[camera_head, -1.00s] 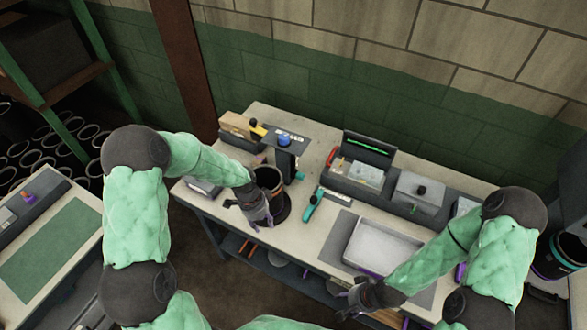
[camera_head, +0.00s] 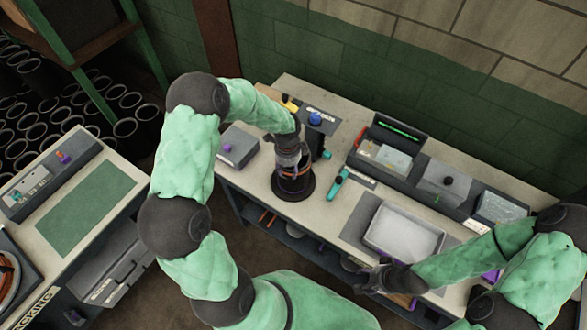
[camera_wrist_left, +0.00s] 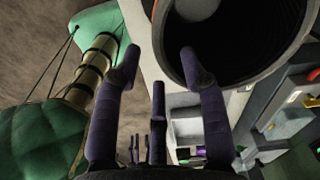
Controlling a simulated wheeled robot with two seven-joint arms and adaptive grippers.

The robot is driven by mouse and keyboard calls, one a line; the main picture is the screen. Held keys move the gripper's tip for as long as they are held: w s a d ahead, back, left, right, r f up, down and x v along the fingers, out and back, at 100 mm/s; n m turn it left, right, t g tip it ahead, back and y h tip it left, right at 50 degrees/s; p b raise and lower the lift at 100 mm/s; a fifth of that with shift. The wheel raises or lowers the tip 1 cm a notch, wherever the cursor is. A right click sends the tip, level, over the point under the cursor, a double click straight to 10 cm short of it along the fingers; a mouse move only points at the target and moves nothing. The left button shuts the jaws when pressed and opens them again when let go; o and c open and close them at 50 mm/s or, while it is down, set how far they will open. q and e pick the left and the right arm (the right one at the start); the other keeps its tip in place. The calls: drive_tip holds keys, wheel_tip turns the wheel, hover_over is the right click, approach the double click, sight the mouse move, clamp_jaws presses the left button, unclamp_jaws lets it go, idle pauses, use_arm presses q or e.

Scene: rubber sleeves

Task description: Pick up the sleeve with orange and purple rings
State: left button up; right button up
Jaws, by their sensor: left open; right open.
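A black sleeve (camera_head: 293,189) with an orange ring and a wide foot stands upright at the front left of the workbench. Purple on it cannot be made out. My left gripper (camera_head: 291,160) is open at its upper part and hides much of it. In the left wrist view, the sleeve's dark round mouth with an orange edge (camera_wrist_left: 262,72) fills the top right. The left gripper's dark purple fingers (camera_wrist_left: 150,75) are spread, with the right finger overlapping the rim; contact cannot be told. My right gripper (camera_head: 378,280) is open and empty near the front edge of the bench.
A white tray (camera_head: 403,232) lies on the bench front. A small teal-handled tool (camera_head: 337,185) is right of the sleeve, and a stand with a blue knob (camera_head: 315,118) is behind it.

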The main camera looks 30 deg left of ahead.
use_arm(q)
hover_over(286, 183)
drive_tip(key=d, duration=0.1)
wheel_tip(286, 183, down, 5)
drive_tip(key=shift+w+d, duration=0.1)
drive_tip(key=shift+w, duration=0.05)
clamp_jaws()
drive_tip(key=shift+w, duration=0.1)
